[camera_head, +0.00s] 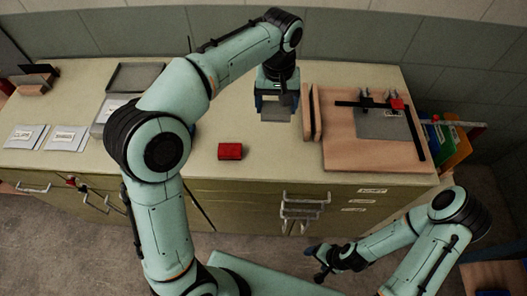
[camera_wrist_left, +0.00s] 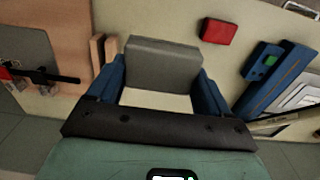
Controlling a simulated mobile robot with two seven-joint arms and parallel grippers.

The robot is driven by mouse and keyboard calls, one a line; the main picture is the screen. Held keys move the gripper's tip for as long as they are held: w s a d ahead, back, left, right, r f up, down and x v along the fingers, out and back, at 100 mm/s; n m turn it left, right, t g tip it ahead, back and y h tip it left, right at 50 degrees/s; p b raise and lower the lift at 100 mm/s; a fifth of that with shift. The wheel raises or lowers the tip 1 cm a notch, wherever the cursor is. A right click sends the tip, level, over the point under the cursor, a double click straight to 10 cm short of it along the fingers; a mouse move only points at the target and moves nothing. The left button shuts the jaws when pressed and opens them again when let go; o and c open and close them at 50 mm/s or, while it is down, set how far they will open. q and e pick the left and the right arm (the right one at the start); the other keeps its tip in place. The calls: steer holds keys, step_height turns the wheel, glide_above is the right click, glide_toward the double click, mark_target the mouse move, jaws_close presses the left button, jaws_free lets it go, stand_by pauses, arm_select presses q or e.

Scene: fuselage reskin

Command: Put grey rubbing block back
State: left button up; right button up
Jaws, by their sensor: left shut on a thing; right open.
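The grey rubbing block (camera_head: 276,113) is held above the bench, left of the wooden board. My left gripper (camera_head: 276,101) is shut on it, with a blue finger on each side. In the left wrist view the grey block (camera_wrist_left: 162,63) spans between the blue fingers (camera_wrist_left: 160,88). A pale area shows between the block and the gripper body; I cannot tell whether it is bench or block. My right gripper (camera_head: 318,262) is open and empty, low in front of the drawers, away from the bench top.
A red block (camera_head: 230,151) lies on the bench. Upright wooden pieces (camera_head: 312,112) stand beside the wooden board (camera_head: 345,157), which carries a grey sheet (camera_head: 380,126), black bars and a red clamp part (camera_head: 397,104). A grey tray (camera_head: 137,77) and labelled packets (camera_head: 67,138) lie left.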

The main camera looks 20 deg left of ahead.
arm_select(q)
steer(key=b, duration=0.2)
glide_above(273, 152)
step_height(273, 152, down, 14)
steer(key=shift+r, duration=0.1)
steer(key=shift+f+b, duration=0.35)
steer(key=shift+f, duration=2.65)
arm_select(e)
steer(key=shift+s+a+f, duration=0.1)
steer(key=shift+s+f, duration=1.75)
steer(key=shift+s, duration=0.1)
arm_select(q)
steer(key=shift+f, duration=0.15)
steer(key=o, duration=1.3)
steer(key=shift+r, duration=0.5)
step_height(273, 152, up, 11)
steer(key=shift+s+r+p, duration=0.1)
steer(key=shift+r+p, duration=0.1)
steer(key=shift+p, duration=0.45)
arm_select(e)
steer(key=shift+w+r, duration=0.85)
arm_select(q)
steer(key=shift+f, duration=0.1)
arm_select(e)
steer(key=shift+s, duration=0.1)
